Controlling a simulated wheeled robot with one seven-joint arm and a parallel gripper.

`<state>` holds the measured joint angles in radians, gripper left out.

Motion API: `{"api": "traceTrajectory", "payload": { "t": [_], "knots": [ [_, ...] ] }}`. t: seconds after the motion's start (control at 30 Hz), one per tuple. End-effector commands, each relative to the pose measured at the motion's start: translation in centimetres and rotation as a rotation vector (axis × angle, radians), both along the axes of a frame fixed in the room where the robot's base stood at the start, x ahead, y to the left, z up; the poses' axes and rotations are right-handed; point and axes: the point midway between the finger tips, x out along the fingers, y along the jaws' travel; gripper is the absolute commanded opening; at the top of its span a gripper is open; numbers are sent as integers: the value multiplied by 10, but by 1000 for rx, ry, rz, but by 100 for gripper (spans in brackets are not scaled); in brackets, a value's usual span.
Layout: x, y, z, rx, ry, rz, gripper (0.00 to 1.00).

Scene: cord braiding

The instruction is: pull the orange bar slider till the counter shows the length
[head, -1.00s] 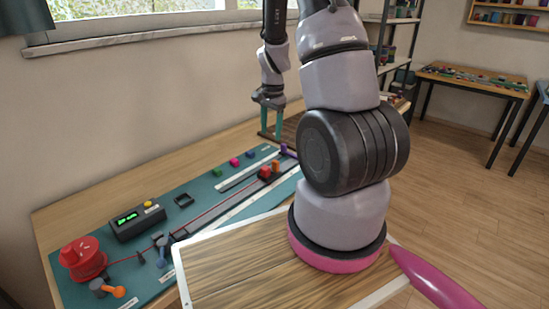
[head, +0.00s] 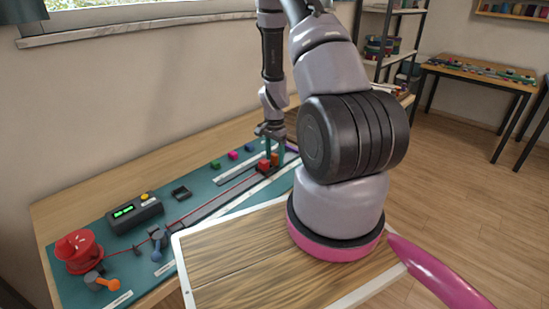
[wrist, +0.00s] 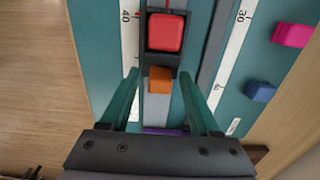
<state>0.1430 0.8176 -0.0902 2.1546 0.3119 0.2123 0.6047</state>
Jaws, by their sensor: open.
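The orange bar (wrist: 160,79) sits on the dark slider just behind a red block (wrist: 166,32) in the wrist view. In the head view the red block (head: 264,165) shows on the rail, with the orange bar (head: 275,159) close to my fingers. My gripper (wrist: 159,74) is open, its green fingers on either side of the orange bar with gaps visible. It also shows in the head view (head: 274,152), low over the slider. The counter (head: 135,215) is a black box with a green lit display; its digits are too small to read.
A teal board (head: 195,199) carries a red spool (head: 78,250), a red cord along the rail, an orange-ended lever (head: 104,283) and small coloured blocks. White scales flank the rail. A wooden panel (head: 235,255) with white edging lies in front.

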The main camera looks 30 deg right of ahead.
Motion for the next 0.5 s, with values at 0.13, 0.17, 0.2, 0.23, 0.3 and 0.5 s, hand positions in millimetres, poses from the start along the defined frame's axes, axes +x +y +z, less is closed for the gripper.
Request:
{"api": "traceTrajectory", "payload": {
  "t": [0.13, 0.17, 0.2, 0.23, 0.3, 0.5],
  "knots": [
    [0, 0, -4, 0, -1, -1, 62],
    [0, 0, -4, 0, -1, -1, 62],
    [0, 0, -4, 0, -1, 0, 62],
    [0, 0, -4, 0, -1, 0, 62],
    [0, 0, -4, 0, -1, 0, 62],
    [0, 0, -4, 0, -1, 0, 0]
  ]
}}
